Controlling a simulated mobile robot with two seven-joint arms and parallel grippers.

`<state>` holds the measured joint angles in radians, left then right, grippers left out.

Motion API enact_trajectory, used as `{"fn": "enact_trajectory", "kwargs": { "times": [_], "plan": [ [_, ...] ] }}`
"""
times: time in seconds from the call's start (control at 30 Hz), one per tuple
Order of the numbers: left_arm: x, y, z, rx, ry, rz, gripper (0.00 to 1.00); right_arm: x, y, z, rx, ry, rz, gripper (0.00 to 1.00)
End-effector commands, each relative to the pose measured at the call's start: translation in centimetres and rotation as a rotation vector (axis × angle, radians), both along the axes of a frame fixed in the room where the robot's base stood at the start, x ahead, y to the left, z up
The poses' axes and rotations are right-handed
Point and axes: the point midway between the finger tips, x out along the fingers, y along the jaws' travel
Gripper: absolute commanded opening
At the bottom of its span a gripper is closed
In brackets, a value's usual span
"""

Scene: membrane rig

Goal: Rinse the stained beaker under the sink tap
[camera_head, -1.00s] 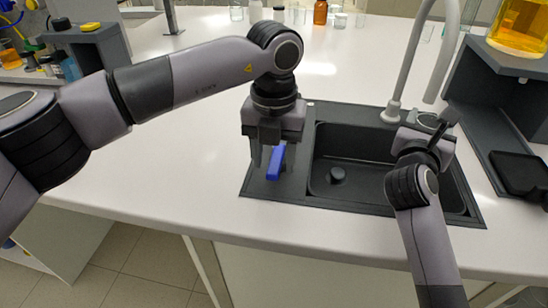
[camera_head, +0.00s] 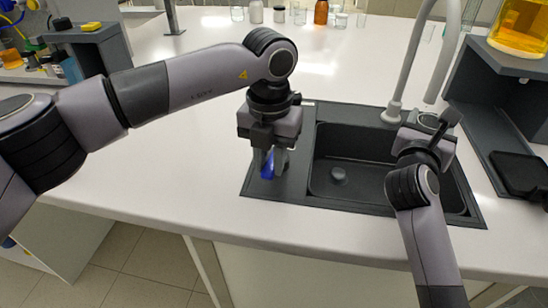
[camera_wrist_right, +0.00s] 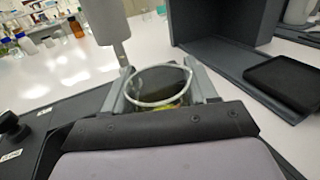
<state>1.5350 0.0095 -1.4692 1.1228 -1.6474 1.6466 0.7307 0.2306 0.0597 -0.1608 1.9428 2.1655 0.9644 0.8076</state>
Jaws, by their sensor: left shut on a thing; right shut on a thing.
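A clear glass beaker (camera_wrist_right: 158,102) with a yellow stain low in it is between the fingers of my right gripper (camera_wrist_right: 162,82), which is shut on it. In the head view my right gripper (camera_head: 432,122) is over the back right of the black sink (camera_head: 350,160), close under the grey tap (camera_head: 409,75); the beaker is mostly hidden there. The tap spout (camera_wrist_right: 107,20) also shows beside the beaker in the right wrist view. I see no water running. My left gripper (camera_head: 268,168) is shut on a blue bar-shaped handle (camera_head: 267,164) at the sink's left rim, partly hidden by the fingers.
A dark shelf unit (camera_head: 490,110) with an orange-filled vessel (camera_head: 519,25) stands right of the sink. A black tray (camera_head: 520,174) lies by it. Bottles and glassware, including a brown bottle (camera_head: 321,12), stand at the back. The white counter (camera_head: 215,110) is clear left of the sink.

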Motion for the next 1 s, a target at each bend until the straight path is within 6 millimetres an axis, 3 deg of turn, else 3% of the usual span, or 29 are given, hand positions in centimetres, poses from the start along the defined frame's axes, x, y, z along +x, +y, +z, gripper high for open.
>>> {"fn": "enact_trajectory", "kwargs": {
  "times": [0.2,0.53,0.57,0.6,0.63,1.0],
  "plan": [
    [0.27,0.58,0.12,-0.001,0.000,-0.112,0.00,0.00,0.00,0.05,-0.001,-0.001,0.000,0.26],
    [0.31,0.63,0.14,-0.001,-0.001,-0.124,0.00,0.00,0.00,0.05,-0.001,-0.001,0.000,0.26],
    [0.31,0.63,0.14,-0.001,-0.001,-0.124,0.32,0.00,0.00,0.05,-0.001,-0.001,0.000,0.26],
    [0.31,0.63,0.14,-0.001,-0.001,-0.124,0.45,0.00,0.00,0.05,-0.001,-0.001,0.000,0.26],
    [0.31,0.63,0.14,-0.001,-0.001,-0.124,0.51,0.00,0.00,0.05,-0.001,-0.001,0.000,0.26],
    [0.32,0.62,0.55,0.000,-0.001,-0.123,0.51,0.00,0.00,0.05,-0.001,-0.001,0.000,0.26]
  ]
}}
